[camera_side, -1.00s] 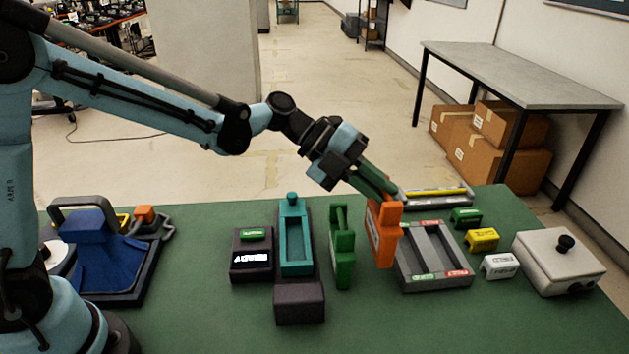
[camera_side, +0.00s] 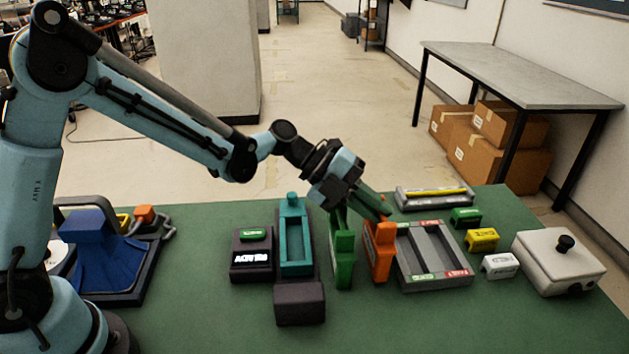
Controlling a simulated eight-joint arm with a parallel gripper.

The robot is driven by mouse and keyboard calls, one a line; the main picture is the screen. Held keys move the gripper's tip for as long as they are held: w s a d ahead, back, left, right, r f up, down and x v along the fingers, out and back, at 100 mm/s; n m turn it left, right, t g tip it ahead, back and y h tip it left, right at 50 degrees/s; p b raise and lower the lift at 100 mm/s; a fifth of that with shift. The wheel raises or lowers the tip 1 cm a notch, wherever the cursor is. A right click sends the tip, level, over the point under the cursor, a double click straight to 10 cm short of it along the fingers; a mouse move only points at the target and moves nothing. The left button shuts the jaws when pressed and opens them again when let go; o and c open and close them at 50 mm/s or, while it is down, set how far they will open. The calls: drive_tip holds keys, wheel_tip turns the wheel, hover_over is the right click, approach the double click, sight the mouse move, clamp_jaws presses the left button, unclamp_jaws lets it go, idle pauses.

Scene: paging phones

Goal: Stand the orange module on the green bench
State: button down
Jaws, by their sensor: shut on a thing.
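The orange module (camera_side: 379,256) stands upright at the green bench (camera_side: 420,325), between the green module and the grey two-slot tray. Its base looks to be at the bench surface, but I cannot tell for sure that it touches. My gripper (camera_side: 374,208) is shut on the upper part of the orange module, reaching in from the upper left. The fingertips are partly hidden by the orange module and the wrist.
The green module (camera_side: 344,262) stands close on the left, under my wrist. The grey tray (camera_side: 435,279) is close on the right. A teal holder (camera_side: 296,245) and small green, yellow and white blocks (camera_side: 499,266) stand around. The front bench is clear.

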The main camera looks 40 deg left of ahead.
drive_tip(key=shift+f, duration=0.35)
drive_tip(key=c, duration=1.2)
unclamp_jaws()
drive_tip(key=shift+r, duration=0.1)
